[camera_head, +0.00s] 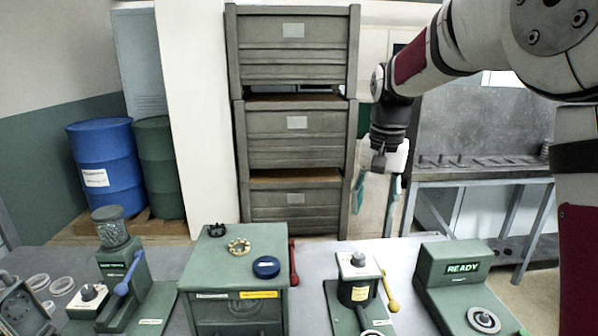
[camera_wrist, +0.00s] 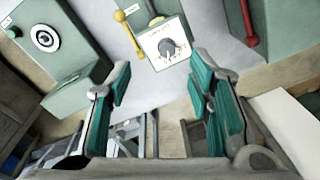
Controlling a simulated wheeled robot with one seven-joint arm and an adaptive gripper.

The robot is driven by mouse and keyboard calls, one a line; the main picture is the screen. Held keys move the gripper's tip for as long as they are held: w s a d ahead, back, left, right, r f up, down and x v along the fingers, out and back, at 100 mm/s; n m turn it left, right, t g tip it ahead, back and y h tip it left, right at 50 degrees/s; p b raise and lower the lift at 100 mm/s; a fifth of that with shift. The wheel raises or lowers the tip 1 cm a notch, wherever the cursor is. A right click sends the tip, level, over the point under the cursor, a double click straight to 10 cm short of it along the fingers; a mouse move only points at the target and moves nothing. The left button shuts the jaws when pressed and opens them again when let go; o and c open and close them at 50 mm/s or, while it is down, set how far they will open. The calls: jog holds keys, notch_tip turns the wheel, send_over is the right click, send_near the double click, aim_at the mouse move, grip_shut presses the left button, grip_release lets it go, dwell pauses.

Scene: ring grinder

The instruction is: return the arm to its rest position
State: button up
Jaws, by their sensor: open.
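My arm comes in from the upper right of the head view and bends down. My gripper (camera_head: 376,192) hangs above and behind the far edge of the grey table (camera_head: 312,262), apart from everything on it. In the wrist view my gripper (camera_wrist: 165,100) shows two teal-padded fingers spread wide with nothing between them. Beyond the fingertips is the machine with the white dial plate (camera_wrist: 165,45) and yellow lever, which also shows in the head view (camera_head: 357,268).
A green READY machine (camera_head: 462,275) stands right on the table. A green cabinet (camera_head: 230,290) with a brass ring (camera_head: 239,246) and blue cap (camera_head: 266,267) is in the middle. A blue-levered machine (camera_head: 122,270) is left. Stacked grey crates (camera_head: 295,135) and a workbench (camera_head: 482,172) stand behind.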

jog(key=s+r+n+t, duration=0.25)
jog(key=s+r, duration=0.25)
jog(key=s, duration=1)
jog(key=s+f+n+t, duration=0.2)
jog(key=s+f+n, duration=0.1)
jog(key=s, duration=1.1)
jog(key=shift+f, duration=0.25)
jog(key=shift+c, duration=0.6)
